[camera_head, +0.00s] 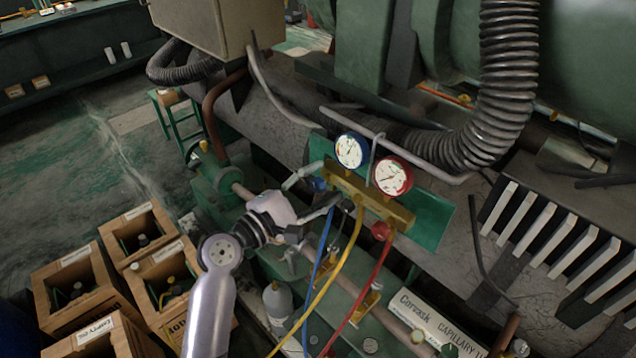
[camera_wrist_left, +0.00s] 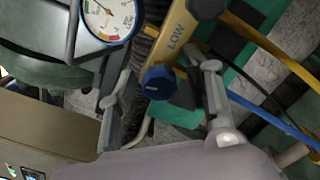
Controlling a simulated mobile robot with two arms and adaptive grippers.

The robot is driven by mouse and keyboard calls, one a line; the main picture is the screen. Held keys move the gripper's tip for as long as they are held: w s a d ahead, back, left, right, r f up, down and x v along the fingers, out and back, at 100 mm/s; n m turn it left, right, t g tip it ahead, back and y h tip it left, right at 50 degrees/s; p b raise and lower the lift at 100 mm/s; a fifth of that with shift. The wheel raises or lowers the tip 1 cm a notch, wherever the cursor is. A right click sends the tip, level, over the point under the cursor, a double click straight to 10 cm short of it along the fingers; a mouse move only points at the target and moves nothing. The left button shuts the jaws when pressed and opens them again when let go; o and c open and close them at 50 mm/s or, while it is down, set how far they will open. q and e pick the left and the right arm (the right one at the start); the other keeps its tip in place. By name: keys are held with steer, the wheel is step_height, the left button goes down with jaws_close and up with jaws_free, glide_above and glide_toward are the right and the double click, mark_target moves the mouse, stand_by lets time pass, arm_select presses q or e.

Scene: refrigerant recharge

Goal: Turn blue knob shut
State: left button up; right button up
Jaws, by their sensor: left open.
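The blue knob (camera_wrist_left: 158,82) sits on the end of the brass manifold (camera_head: 350,190), beside the word LOW on the brass. In the head view the knob (camera_head: 319,184) is small and partly covered by my gripper. My left gripper (camera_head: 323,188) reaches in from the left, with its fingers spread at the knob's end of the manifold. In the left wrist view, the open gripper (camera_wrist_left: 162,90) has one finger on each side of the knob, with visible gaps. I cannot tell how deep the knob lies between them. My right gripper is not in view.
Blue, yellow (camera_head: 345,262) and red hoses hang below. A bent metal hook (camera_head: 375,150) stands between the gauges. Wooden crates (camera_head: 75,285) stand lower left.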

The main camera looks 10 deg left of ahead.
arm_select(q)
steer(key=shift+c, duration=0.3)
jaws_close()
steer(key=shift+f+m, duration=0.1)
steer(key=shift+m, duration=0.4)
steer(key=m, duration=0.3)
steer(key=m+b, duration=0.1)
steer(key=m, duration=0.3)
steer(key=shift+m, duration=0.3)
steer(key=m, duration=0.5)
steer(key=m+p, duration=0.1)
steer(key=m, duration=0.5)
steer(key=shift+m, duration=0.4)
